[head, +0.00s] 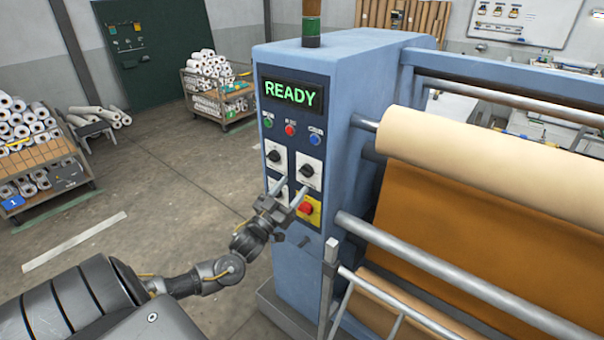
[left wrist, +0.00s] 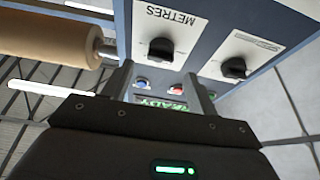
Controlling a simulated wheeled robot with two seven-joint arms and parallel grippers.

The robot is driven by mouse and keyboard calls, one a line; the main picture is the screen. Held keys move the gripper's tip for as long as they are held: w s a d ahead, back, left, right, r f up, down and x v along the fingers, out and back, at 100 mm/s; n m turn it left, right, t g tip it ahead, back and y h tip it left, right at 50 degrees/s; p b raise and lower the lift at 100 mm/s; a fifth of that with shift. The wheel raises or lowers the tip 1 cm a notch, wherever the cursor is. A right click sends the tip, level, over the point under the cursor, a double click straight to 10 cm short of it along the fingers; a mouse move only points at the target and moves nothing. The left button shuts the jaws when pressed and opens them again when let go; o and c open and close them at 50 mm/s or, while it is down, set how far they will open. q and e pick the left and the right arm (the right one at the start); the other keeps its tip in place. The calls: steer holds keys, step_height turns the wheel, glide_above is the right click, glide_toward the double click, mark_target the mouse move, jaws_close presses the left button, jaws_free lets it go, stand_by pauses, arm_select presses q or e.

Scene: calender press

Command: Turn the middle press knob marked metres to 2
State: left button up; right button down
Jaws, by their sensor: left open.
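The press control panel shows in the head view. The metres knob (head: 307,171) is a black knob on a white plate at the right of the upper pair. In the left wrist view, which is upside down, the metres knob (left wrist: 160,49) sits by the upside-down word METRES. Its setting is too small to read. My left gripper (head: 291,190) is open and empty, its fingers pointing at the panel just below the knob in the head view. In the left wrist view the fingertips (left wrist: 158,72) stand either side of the knob's line, apparently not touching it.
A second black knob (head: 275,156) sits left of it. A third white plate (head: 280,188) is partly hidden by my gripper. A red button (head: 305,208) on yellow is close by. The display (head: 290,94) reads READY. Rollers (head: 480,160) stick out at right.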

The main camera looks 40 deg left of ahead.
mark_target(304, 175)
arm_select(q)
steer(key=p+x, duration=0.1)
steer(key=x, duration=0.4)
steer(key=shift+w, duration=0.1)
steer(key=c, duration=0.9)
steer(key=shift+d, duration=0.2)
steer(key=shift+c, duration=0.5)
steer(key=shift+a+m, duration=0.2)
steer(key=shift+m, duration=0.1)
